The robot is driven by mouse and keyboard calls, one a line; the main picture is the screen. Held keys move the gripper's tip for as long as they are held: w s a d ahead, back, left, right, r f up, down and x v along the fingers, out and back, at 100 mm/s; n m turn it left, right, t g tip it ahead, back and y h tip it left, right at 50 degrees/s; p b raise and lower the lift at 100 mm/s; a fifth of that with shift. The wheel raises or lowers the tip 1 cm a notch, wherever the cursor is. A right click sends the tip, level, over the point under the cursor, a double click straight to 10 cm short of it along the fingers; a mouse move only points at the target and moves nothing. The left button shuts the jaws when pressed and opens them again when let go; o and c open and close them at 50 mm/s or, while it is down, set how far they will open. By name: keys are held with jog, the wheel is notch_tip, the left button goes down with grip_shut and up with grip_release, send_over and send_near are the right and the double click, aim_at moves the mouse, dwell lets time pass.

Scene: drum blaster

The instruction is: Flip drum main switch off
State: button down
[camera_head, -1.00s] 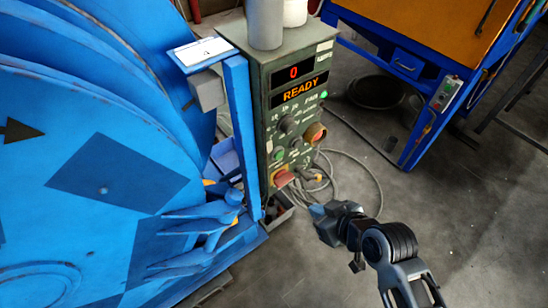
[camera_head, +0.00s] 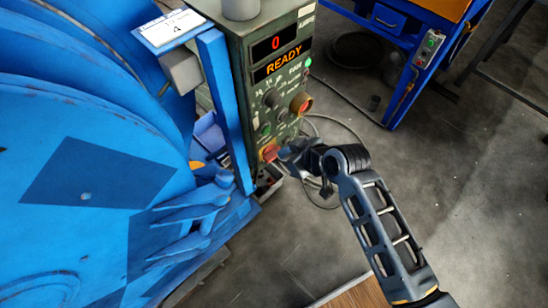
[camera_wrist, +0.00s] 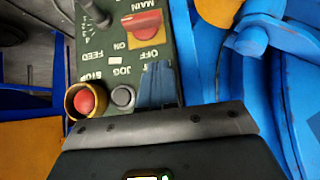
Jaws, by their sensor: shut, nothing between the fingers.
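The drum main switch, a red handle on a yellow plate (camera_head: 269,152), is low on the green control panel (camera_head: 258,110). In the wrist view the red handle (camera_wrist: 142,22) lies across the plate, beside the words MAIN, ON and OFF. I cannot tell for sure which setting it is at. My gripper (camera_head: 286,153) is just right of the switch in the head view. In the wrist view its shut, empty fingers (camera_wrist: 157,70) lie over the panel, their tips by OFF, a little below the handle. I cannot tell whether they touch the panel.
The panel's displays (camera_head: 283,62) read 0 and READY. A red stop button in a yellow ring (camera_wrist: 85,100) and a grey jog button (camera_wrist: 123,96) are close to my fingers. The blue drum machine (camera_head: 90,170) fills the left. Cables (camera_head: 325,195) lie on the floor.

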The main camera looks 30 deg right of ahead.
send_over(267, 158)
jog(key=s+d, duration=0.1)
jog(key=s, duration=0.2)
notch_tip(267, 158, down, 5)
notch_tip(267, 158, down, 2)
jog(key=shift+f, duration=0.85)
